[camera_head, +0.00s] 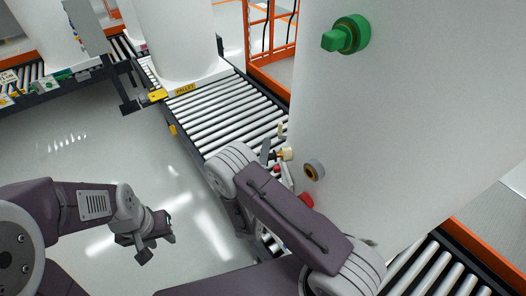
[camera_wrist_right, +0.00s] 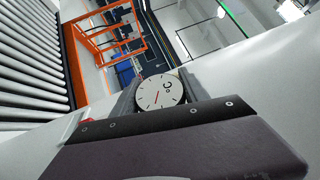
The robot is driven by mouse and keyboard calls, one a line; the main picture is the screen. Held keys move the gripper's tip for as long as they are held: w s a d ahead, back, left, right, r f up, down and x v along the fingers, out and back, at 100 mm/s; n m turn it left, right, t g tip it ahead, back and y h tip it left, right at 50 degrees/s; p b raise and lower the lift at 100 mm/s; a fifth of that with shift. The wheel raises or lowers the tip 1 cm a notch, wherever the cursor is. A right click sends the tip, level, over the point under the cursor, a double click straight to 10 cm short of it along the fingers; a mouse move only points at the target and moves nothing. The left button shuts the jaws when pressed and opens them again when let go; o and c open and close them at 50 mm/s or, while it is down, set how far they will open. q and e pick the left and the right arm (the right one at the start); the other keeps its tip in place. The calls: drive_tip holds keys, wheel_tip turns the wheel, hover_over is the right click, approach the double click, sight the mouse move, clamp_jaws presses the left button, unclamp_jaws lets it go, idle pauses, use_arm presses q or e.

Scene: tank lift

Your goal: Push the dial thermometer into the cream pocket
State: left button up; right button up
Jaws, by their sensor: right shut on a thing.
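A small cream fitting (camera_head: 288,154), apparently the cream pocket, sits on the tank's left side by the gripper. A brass-coloured piece meets it; how deep any stem sits cannot be told. My left gripper (camera_head: 158,240) is open and empty, above the floor.
The large white tank (camera_head: 410,110) carries a green knob (camera_head: 346,35), a grey ring with a brass centre (camera_head: 314,169) and a red fitting (camera_head: 305,200). A roller conveyor (camera_head: 240,110) runs behind. Orange frames (camera_head: 270,40) stand beyond. The floor at left is clear.

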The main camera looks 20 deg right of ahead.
drive_tip(key=shift+d, duration=0.75)
drive_tip(key=o, duration=1.4)
drive_tip(key=shift+o, duration=0.2)
drive_tip(key=shift+s, duration=0.1)
drive_tip(key=b+v, duration=0.3)
drive_tip(key=v, duration=0.6)
drive_tip(key=shift+a, duration=0.1)
